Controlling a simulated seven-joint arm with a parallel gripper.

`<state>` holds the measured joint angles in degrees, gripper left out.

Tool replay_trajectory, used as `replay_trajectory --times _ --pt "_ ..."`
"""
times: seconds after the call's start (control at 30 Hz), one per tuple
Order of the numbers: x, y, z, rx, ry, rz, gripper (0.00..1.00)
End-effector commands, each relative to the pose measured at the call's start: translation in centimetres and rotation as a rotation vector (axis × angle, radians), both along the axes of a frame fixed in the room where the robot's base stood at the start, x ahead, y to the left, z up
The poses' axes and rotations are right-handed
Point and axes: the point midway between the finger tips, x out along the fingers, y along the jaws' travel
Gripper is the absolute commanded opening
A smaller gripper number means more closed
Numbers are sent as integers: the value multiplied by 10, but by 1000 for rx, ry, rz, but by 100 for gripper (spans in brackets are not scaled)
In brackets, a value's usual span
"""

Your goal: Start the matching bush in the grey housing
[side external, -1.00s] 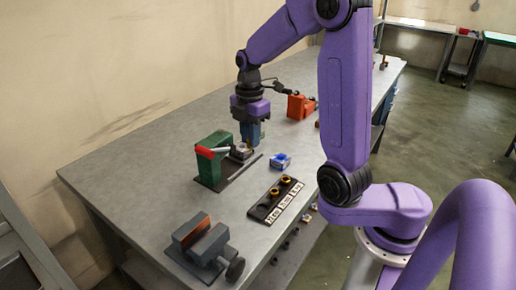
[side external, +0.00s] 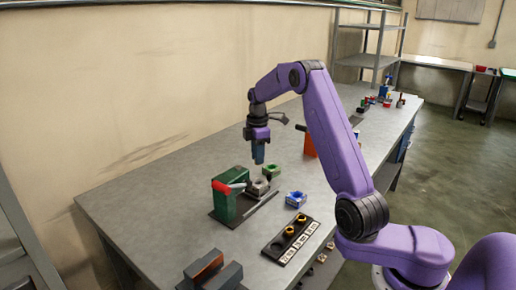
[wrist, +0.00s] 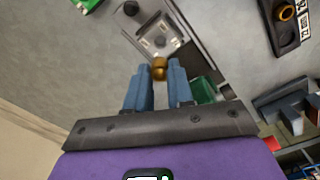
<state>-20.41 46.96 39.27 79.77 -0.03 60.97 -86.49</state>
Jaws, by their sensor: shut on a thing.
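My gripper (side external: 259,161) is shut on a small brass bush (wrist: 159,70), which shows between the blue fingertips in the wrist view. The grey housing (side external: 260,187) sits on the dark base beside the green press with a red handle (side external: 228,190). It also shows in the wrist view (wrist: 157,42), just beyond the bush. In the side view the fingertips are above the housing with a visible gap. The bush is hidden or too small to make out there. The housing's bore is partly hidden by the bush in the wrist view.
A black rack (side external: 273,255) with white labels holds two brass bushes and has an empty place at its near end. A blue housing (side external: 296,199) and a green housing (side external: 271,171) stand near the grey one. A vise (side external: 213,275) is at the front; an orange block stands behind.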

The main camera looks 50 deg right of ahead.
Motion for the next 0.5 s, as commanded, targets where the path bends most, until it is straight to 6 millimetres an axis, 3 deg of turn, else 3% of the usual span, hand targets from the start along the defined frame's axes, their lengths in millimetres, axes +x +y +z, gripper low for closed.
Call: replay_trajectory --times 0.5 --pt "-1 0 -34 1 2 1 0"
